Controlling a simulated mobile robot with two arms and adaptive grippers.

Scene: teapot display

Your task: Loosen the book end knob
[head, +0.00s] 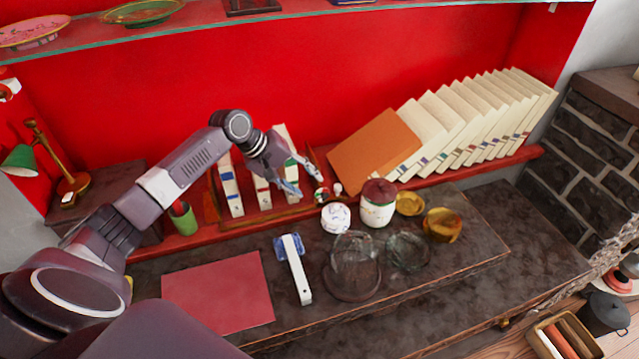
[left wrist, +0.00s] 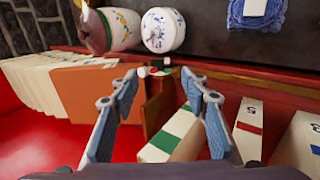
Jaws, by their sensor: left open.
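The book end (head: 280,216) is a wooden rack on the red shelf with several upright white volumes in it. Its brown wooden end panel also shows in the left wrist view (left wrist: 158,108). A small white knob (head: 338,188) stands at its right end, beside a small red, green and white piece (head: 321,194). The white knob also shows in the left wrist view (left wrist: 142,71), near the left fingertip. My left gripper (head: 305,184) is open and empty above the book end. In its wrist view, the blue fingers (left wrist: 160,78) spread on both sides of the panel. My right gripper is out of view.
An orange book (head: 370,150) and a leaning row of white books (head: 470,115) stand to the right. A white round pot (head: 335,217) and a red-lidded jar (head: 378,205) stand close in front. Glassware (head: 355,262) and a red mat (head: 218,293) lie nearer.

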